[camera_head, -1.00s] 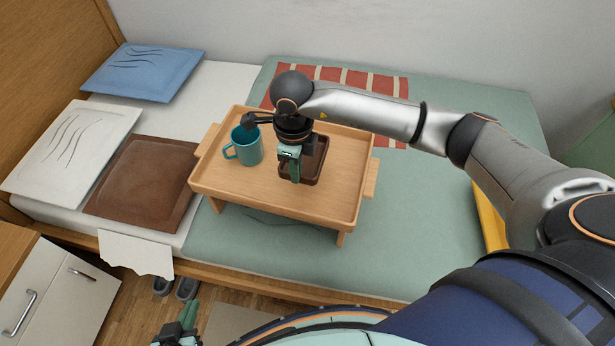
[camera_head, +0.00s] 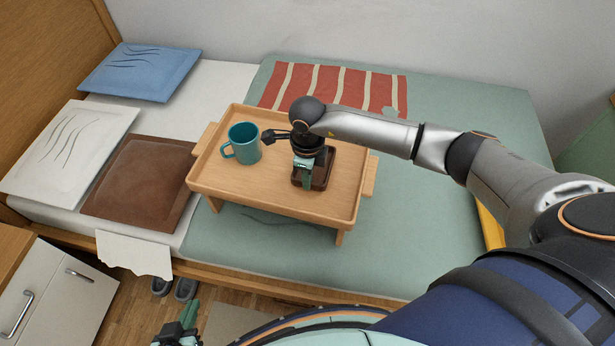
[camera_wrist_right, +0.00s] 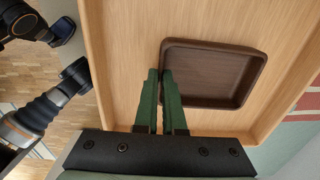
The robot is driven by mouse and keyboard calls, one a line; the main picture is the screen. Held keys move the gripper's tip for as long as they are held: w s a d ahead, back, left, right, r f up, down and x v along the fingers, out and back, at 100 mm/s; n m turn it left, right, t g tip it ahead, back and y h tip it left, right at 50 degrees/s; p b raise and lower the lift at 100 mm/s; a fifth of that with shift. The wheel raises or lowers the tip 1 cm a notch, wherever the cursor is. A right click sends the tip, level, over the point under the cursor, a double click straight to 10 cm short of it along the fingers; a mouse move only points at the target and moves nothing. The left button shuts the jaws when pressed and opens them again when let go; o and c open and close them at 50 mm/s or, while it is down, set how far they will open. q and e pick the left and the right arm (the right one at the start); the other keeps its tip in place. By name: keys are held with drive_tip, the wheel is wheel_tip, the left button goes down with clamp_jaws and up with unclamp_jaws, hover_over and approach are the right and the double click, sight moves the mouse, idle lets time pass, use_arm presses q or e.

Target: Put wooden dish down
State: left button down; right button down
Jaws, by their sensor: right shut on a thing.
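The wooden dish (camera_head: 328,167) is dark brown, square and shallow, with rounded corners. It is over the right half of the wooden bed tray (camera_head: 265,202), looking level. It is empty in the right wrist view (camera_wrist_right: 212,75). My right gripper (camera_head: 304,183) points down and is shut on the dish's rim; its green fingers (camera_wrist_right: 160,74) meet the rim's near left corner in the wrist view. Whether the dish touches the tray is hard to tell. My left gripper (camera_head: 180,330) is at the bottom left, away from the tray, and its jaws are unclear.
A teal mug (camera_head: 243,144) stands on the tray's left part. The tray stands on the green bedspread (camera_head: 420,225). A brown cushion (camera_head: 138,182) lies left of it and a red striped cloth (camera_head: 335,88) behind. The tray's front left part is bare.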

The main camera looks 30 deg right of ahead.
drive_tip(key=shift+f, duration=0.2)
drive_tip(key=c, duration=1)
unclamp_jaws()
drive_tip(key=shift+r, duration=0.1)
drive_tip(key=shift+r, duration=0.2)
wheel_tip(320, 180, up, 12)
drive_tip(key=p, duration=0.1)
